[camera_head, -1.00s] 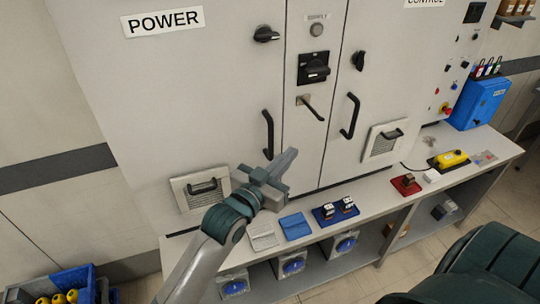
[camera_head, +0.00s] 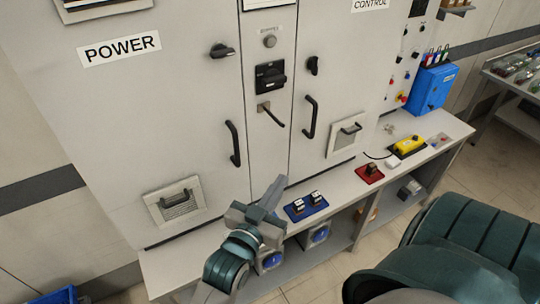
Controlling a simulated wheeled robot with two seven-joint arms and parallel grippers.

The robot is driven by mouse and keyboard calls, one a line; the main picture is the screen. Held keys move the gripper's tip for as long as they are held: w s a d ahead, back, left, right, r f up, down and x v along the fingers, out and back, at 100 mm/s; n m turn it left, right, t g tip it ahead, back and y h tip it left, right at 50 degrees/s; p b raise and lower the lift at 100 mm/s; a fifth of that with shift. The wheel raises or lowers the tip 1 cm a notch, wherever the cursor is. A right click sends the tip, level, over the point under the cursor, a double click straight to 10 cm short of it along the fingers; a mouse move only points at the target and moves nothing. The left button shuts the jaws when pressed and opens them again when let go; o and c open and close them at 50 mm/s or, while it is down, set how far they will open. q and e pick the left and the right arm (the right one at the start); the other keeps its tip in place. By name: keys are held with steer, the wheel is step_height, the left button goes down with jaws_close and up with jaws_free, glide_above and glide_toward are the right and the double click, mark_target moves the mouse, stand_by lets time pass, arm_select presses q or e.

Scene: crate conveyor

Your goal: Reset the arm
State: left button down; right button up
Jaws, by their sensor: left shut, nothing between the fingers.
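My left gripper (camera_head: 272,194) is shut and empty. It points up and to the right, in front of the shelf bench (camera_head: 325,198) at the foot of the cabinet. The grey cabinet (camera_head: 180,110) has a POWER label (camera_head: 119,48) and closed doors with black handles (camera_head: 233,144). The gripper shows apart from the door handles, below them in the picture. My left arm hides part of the bench top. My right gripper is not in view; a dark green part of my own body fills the lower right.
On the bench are a blue tray with two dark devices (camera_head: 306,206), a red base with a device (camera_head: 369,172) and a yellow control box (camera_head: 408,145). A blue box (camera_head: 430,88) stands at the right. A table with goods (camera_head: 515,80) is far right. The floor (camera_head: 490,180) there is clear.

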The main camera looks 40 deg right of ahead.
arm_select(q)
steer(key=shift+s, duration=0.35)
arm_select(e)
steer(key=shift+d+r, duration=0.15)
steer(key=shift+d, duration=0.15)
arm_select(q)
steer(key=shift+f, duration=0.1)
